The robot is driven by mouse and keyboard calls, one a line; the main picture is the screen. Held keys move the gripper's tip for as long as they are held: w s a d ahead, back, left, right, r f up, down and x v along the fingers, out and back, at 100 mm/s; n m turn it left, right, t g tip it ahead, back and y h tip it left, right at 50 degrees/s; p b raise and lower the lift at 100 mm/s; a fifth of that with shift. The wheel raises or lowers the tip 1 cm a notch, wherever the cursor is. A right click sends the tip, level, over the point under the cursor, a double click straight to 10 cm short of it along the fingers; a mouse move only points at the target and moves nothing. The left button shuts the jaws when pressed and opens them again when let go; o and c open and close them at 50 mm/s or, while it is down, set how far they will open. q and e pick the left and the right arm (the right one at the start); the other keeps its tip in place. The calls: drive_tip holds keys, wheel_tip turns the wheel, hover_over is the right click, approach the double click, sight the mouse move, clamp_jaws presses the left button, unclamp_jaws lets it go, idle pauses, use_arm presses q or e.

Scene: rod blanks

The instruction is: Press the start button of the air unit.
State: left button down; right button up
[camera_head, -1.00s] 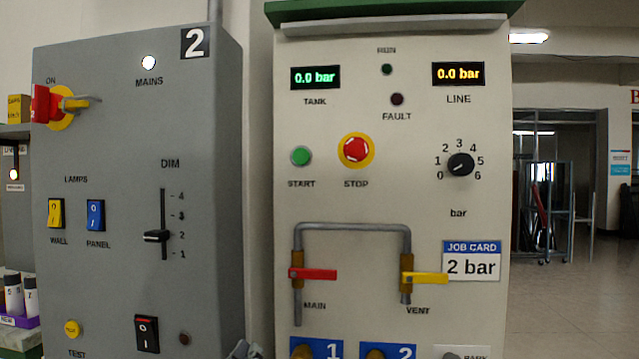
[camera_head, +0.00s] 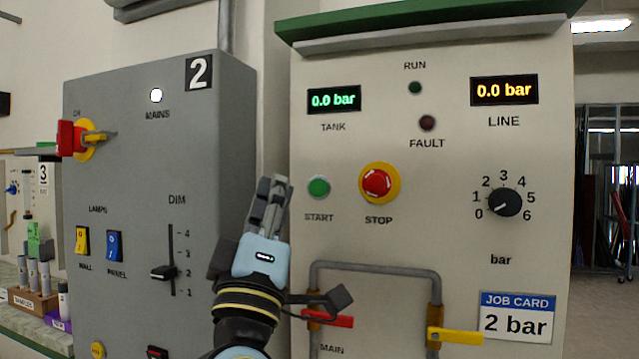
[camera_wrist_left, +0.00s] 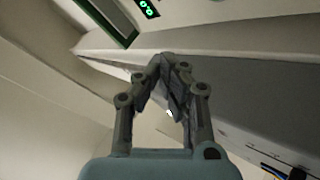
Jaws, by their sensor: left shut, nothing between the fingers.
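The air unit (camera_head: 450,240) is the pale panel with a green top on the right of the head view. Its green start button (camera_head: 318,188) sits at its left, left of the red stop button (camera_head: 377,183) on a yellow disc. My left gripper (camera_head: 274,184) is shut and empty, pointing up, and appears left of the start button with a gap in the picture. In the left wrist view its fingertips (camera_wrist_left: 171,62) meet. The start button does not show clearly there. My right gripper is not in view.
A grey panel marked 2 (camera_head: 140,200) stands at left. The tank display (camera_head: 333,99) and line display (camera_head: 504,90) both read 0.0 bar. The run lamp (camera_head: 415,88) and fault lamp (camera_head: 428,123) look dark. Pipes with a red handle (camera_head: 340,321) and yellow handle (camera_head: 455,336) sit below the buttons.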

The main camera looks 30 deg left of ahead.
sight(318, 188)
use_arm(q)
drive_tip(key=shift+w+d, duration=0.1)
drive_tip(key=shift+w, duration=0.05)
drive_tip(key=w, duration=0.2)
drive_tip(key=w+a, duration=0.1)
drive_tip(key=w, duration=0.2)
drive_tip(key=w+a, duration=0.1)
drive_tip(key=w, duration=0.2)
drive_tip(key=shift+w+f, duration=0.1)
drive_tip(key=shift+w+a, duration=0.1)
drive_tip(key=shift+w, duration=0.05)
idle(0.4)
drive_tip(key=shift+w, duration=0.1)
idle(0.9)
drive_tip(key=shift+w+a, duration=0.1)
drive_tip(key=shift+w, duration=0.2)
